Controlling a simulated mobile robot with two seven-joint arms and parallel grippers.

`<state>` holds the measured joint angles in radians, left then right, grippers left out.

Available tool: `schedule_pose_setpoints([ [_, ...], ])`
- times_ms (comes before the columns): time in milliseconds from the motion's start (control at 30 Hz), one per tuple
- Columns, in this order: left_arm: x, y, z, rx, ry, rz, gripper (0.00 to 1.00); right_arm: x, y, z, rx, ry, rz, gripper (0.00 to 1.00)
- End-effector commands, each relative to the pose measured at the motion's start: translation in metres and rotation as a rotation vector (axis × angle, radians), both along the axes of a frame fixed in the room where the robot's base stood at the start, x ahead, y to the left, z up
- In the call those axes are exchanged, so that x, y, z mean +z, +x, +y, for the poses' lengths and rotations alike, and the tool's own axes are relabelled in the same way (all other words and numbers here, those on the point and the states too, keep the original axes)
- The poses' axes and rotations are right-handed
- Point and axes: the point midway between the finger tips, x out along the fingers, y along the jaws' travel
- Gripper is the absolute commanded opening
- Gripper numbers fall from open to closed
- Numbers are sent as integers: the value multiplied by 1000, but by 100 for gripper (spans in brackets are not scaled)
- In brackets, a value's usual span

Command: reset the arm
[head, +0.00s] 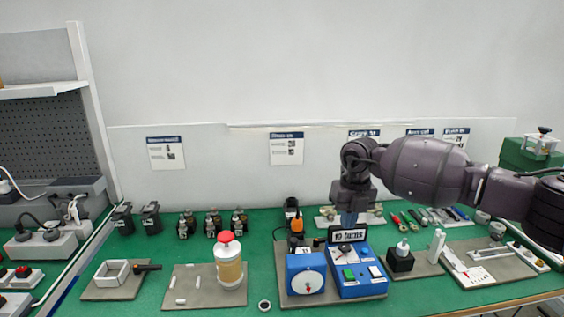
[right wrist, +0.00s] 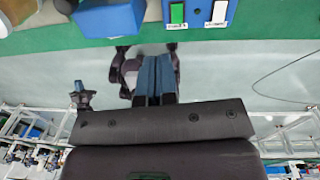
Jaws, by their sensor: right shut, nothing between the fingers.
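My right arm comes in from the right in the head view, with its right gripper (head: 349,218) pointing down behind the blue coder box (head: 360,284) and its dark display (head: 347,234). In the right wrist view the blue fingers of this gripper (right wrist: 154,78) are together, with nothing between them. The coder box's front, with a green and a white button, shows at the top of that view (right wrist: 199,12). My left gripper is not in view.
A blue dial box (head: 305,273) stands left of the coder box. A red-capped bottle (head: 229,261) stands on a grey mat (head: 188,297). Small dark bottles (head: 212,223) stand farther back. Tools and a black block (head: 400,262) lie to the right. Green table (head: 150,277) shows between the mats.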

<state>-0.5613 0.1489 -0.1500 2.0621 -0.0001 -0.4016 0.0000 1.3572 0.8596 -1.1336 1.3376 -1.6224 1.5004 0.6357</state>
Motion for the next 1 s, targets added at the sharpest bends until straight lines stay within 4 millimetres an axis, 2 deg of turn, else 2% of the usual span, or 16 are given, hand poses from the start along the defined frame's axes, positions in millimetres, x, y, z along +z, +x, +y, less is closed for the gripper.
schedule_pose_setpoints([
  [133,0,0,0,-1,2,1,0,12,7,46,86,241,-94,0],
  [267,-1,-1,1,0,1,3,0,51,6,106,157,529,-201,0],
  [300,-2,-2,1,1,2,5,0,65,3,126,172,623,-230,0],
  [400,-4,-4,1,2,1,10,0,90,-9,168,176,861,-276,0],
  [533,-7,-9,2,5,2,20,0,113,-27,207,99,1175,-301,0],
  [633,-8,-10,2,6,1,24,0,124,-38,220,-34,1402,-298,0],
  [733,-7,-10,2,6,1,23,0,126,-44,219,-202,1575,-284,0],
  [867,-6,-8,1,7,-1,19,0,117,-46,206,-447,1733,-251,0],
  [1000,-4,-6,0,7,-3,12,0,94,-48,183,-726,1837,-200,0],
])
